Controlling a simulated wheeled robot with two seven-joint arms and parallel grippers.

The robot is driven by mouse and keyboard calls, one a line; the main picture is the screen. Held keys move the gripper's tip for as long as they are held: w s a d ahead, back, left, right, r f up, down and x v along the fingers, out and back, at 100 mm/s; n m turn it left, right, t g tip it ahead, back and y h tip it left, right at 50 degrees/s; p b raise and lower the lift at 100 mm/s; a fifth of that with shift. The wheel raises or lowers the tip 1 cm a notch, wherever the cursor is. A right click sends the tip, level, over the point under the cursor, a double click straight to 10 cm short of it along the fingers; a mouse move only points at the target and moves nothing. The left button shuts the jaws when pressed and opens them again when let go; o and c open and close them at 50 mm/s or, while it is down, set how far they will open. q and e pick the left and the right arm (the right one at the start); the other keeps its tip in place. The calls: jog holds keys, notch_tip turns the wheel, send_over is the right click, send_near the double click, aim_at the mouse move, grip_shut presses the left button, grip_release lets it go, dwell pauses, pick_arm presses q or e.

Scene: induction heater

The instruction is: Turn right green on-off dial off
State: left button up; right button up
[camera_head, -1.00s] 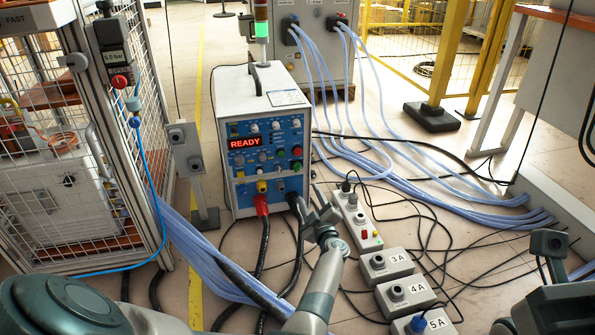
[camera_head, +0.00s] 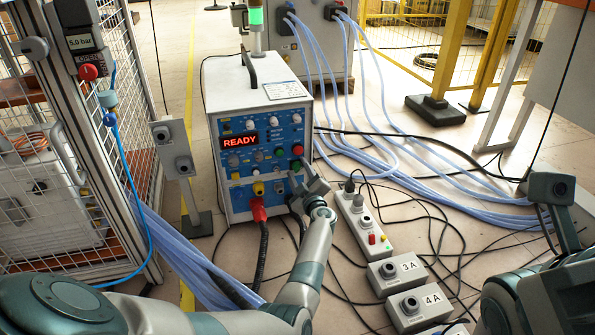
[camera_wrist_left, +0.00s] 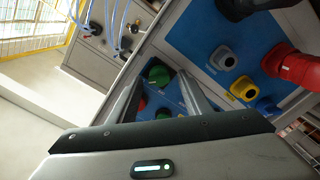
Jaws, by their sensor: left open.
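The heater (camera_head: 258,97) is a white box with a blue control panel and a red READY display (camera_head: 240,140). A green dial (camera_head: 296,165) sits at the panel's right side, below a red knob (camera_head: 298,150), partly beside my gripper. My left gripper (camera_head: 304,182) is open just in front of the panel's lower right. In the left wrist view, a green dial (camera_wrist_left: 156,73) shows between the spread fingers of the left gripper (camera_wrist_left: 158,84), apart from them. Another green part lies lower, partly hidden by the gripper body.
A red plug (camera_head: 258,210) and black cables hang from the panel's lower front. Grey boxes (camera_head: 396,272) and a white switch strip (camera_head: 362,222) lie on the floor to the right. A mesh cage (camera_head: 60,150) stands at left.

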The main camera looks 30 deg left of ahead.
pick_arm(q)
jog(key=shift+w+a, duration=0.1)
jog(key=c, duration=0.9)
jog(key=shift+c, duration=0.8)
